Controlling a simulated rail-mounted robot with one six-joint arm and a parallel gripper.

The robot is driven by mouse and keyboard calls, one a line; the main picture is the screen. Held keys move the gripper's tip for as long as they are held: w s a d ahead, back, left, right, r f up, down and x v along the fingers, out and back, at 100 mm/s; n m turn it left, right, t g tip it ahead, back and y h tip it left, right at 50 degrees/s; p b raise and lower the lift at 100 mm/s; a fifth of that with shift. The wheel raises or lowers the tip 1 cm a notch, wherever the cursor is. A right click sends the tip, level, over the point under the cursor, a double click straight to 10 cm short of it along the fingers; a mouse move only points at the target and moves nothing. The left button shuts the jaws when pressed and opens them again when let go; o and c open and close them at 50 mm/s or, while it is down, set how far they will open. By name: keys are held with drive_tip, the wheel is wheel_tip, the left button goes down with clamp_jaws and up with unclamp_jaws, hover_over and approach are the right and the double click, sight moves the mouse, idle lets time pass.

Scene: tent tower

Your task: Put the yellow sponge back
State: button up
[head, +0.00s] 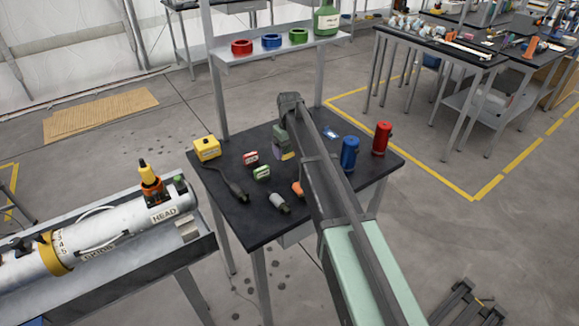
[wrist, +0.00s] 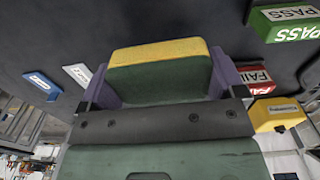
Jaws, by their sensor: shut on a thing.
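The yellow sponge (wrist: 160,52) has a yellow layer and a dark green layer. In the wrist view it sits between the two purple fingers of my gripper (wrist: 160,78), which is shut on it. In the head view my gripper (head: 283,146) points down over the middle of the dark table (head: 240,206), with the sponge (head: 288,156) small and partly hidden at its tip. I cannot tell whether the sponge touches the tabletop.
A red FAIL block (head: 251,158), a green PASS block (head: 262,173) and a yellow box (head: 207,148) are left of my gripper. A blue canister (head: 349,153) and a red canister (head: 382,138) stand right. The shelf (head: 265,52) behind holds tape rolls.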

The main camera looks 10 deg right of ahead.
sight(289, 162)
wheel_tip(289, 162, down, 5)
drive_tip(key=b, duration=0.4)
drive_tip(key=shift+r, duration=0.55)
drive_tip(key=shift+f, duration=0.3)
drive_tip(key=o, duration=0.8)
drive_tip(key=shift+r, duration=0.15)
drive_tip(key=shift+r, duration=0.1)
wheel_tip(289, 162, up, 12)
drive_tip(key=p, duration=1.2)
drive_tip(key=shift+s+r+p, duration=0.15)
drive_tip(key=shift+r+p, duration=0.05)
drive_tip(key=shift+p, duration=0.15)
drive_tip(key=s+m, duration=0.1)
drive_tip(key=s, duration=1)
drive_tip(key=s+m, duration=0.2)
drive_tip(key=s, duration=0.9)
drive_tip(key=s+m, duration=0.1)
drive_tip(key=s, duration=0.9)
drive_tip(key=shift+s+f+m, duration=0.2)
drive_tip(key=shift+s+m, duration=0.1)
drive_tip(key=shift+s, duration=0.1)
